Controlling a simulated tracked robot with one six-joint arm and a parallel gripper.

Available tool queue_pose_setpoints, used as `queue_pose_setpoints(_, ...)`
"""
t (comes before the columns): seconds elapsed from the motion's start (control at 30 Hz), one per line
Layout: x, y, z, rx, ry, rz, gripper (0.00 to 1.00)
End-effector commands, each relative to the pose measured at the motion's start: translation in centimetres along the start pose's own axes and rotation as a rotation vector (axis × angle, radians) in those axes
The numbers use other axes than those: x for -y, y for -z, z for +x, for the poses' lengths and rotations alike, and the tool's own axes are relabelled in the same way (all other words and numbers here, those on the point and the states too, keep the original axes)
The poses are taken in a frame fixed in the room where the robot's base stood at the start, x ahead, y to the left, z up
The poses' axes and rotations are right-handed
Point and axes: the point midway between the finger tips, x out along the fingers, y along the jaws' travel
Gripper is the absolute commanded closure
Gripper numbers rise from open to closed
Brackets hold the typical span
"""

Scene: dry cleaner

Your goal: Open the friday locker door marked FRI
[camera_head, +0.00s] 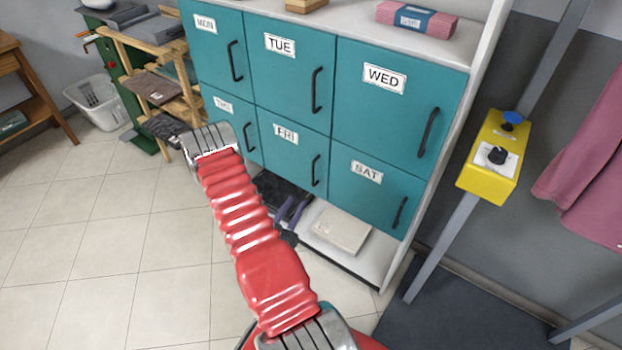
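The FRI door (290,148) is a teal locker door in the lower row, middle column, and looks shut. Its white label reads FRI, and a dark upright bar handle (316,170) is near its right edge. My gripper (298,203) shows as two dark bluish fingers, spread apart, below the FRI handle and in front of the open bottom shelf. It looks open and empty, and does not appear to touch the handle. My red ribbed arm covers part of the view and hides the wrist behind it.
Shut doors MON (213,58), TUE (290,75), WED (395,100), THU (225,118) and SAT (372,190) surround it. A pale packet (341,229) lies on the bottom shelf. A yellow control box (495,155) stands on a post at right. The tiled floor at left is clear.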

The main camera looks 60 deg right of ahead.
Motion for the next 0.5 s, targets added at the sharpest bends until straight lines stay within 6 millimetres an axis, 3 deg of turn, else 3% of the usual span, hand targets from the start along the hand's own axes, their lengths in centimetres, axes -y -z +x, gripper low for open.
queue_pose_setpoints(0.27,0.0,0.0,1.1,0.0,-0.002,0.001,0.72)
queue_pose_setpoints(0.5,0.0,0.0,3.9,0.0,-0.003,0.003,0.72)
